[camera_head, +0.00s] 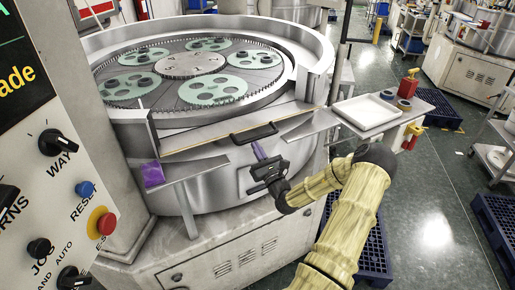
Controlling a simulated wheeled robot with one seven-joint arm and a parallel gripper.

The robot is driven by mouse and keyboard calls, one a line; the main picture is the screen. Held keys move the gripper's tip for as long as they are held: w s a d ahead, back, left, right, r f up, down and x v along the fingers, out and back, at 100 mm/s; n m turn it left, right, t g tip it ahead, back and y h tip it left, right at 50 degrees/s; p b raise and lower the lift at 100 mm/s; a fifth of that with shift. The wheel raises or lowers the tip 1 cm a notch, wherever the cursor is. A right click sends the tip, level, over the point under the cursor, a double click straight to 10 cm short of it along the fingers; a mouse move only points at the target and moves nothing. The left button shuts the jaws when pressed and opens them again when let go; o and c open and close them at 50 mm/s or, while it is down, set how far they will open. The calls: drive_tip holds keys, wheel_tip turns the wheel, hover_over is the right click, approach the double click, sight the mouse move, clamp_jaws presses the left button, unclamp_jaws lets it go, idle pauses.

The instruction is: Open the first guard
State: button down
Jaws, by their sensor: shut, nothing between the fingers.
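The first guard (225,138) is most likely the curved panel at the front of the round lapping machine, with a light strip along its top edge. A black bar handle (254,132) is fixed near the middle of that edge. My gripper (259,151), with purple fingers, is just below the handle and points up towards it. It is shut and looks empty. I cannot tell whether the fingertips touch the handle. Behind the guard lies the lapping plate (180,67) with several green carriers.
A control panel (60,150) with knobs and buttons stands close at the left. A side shelf at the right holds a white tray (367,111) and small containers. A purple cloth (153,174) lies on the left shelf. Blue pallets (436,108) lie on the floor.

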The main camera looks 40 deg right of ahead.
drive_tip(key=shift+r, duration=0.1)
idle(0.3)
drive_tip(key=f+b+v, duration=0.1)
drive_tip(key=b+v, duration=0.2)
drive_tip(key=v, duration=1)
drive_tip(key=shift+w+f+b, duration=0.25)
drive_tip(key=shift+b, duration=0.15)
drive_tip(key=shift+w, duration=0.1)
